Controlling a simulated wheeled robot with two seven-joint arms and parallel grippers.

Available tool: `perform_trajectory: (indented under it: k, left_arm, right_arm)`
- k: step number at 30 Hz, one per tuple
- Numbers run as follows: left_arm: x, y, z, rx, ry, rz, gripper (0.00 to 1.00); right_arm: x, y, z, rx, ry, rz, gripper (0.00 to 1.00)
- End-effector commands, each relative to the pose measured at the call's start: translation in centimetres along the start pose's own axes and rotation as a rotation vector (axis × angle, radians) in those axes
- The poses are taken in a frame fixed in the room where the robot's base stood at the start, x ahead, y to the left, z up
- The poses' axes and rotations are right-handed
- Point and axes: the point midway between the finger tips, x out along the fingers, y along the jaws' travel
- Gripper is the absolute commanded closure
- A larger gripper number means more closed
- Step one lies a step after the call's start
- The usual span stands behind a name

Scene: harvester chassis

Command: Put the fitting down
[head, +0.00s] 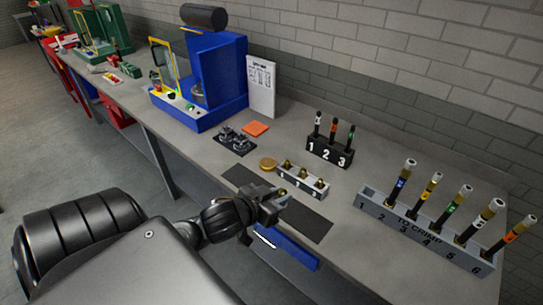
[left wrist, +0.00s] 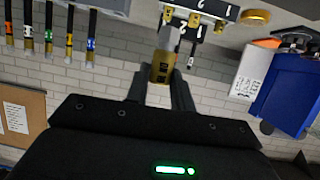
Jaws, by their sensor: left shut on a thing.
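My left gripper (head: 268,203) is over the dark mat near the bench's front edge. In the left wrist view the fitting (left wrist: 161,68), brass with a silvery hex end and dark marks, is between the fingertips (left wrist: 160,90), which are shut on it. In the head view the fitting is too small and hidden by the gripper to make out clearly. A small grey numbered rack (head: 318,191) with several brass fittings stands just behind the gripper; it also shows at the top of the left wrist view (left wrist: 212,10). My right gripper is not in view.
A dark mat (head: 307,223) lies under the gripper. A black rack (head: 330,152) holds hoses behind. A long grey "TO CRIMP" rack (head: 425,233) with several hoses stands right. A brass disc (head: 268,164), orange pad (head: 255,128) and blue machine (head: 215,75) are farther back.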

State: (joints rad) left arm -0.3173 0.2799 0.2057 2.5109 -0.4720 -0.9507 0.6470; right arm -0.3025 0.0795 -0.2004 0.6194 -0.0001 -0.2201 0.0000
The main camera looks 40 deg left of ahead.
Motion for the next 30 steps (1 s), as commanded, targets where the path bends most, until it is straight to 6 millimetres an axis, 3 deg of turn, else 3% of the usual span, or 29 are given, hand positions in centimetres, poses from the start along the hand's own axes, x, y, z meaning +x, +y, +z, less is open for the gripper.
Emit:
perform_trajectory:
  k: [6, 14, 30]
  left_arm:
    - [-1.0, -1.0, 0.7, -0.025, 0.003, -0.058, 1.0]
    - [-0.7, -1.4, 1.1, -0.018, 0.004, -0.063, 1.0]
    - [4.1, -5.8, 2.3, -0.008, 0.008, -0.059, 1.0]
  right_arm:
    - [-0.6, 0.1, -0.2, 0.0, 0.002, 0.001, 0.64]
    - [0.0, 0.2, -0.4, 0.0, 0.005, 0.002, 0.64]
    - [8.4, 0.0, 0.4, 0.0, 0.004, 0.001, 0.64]
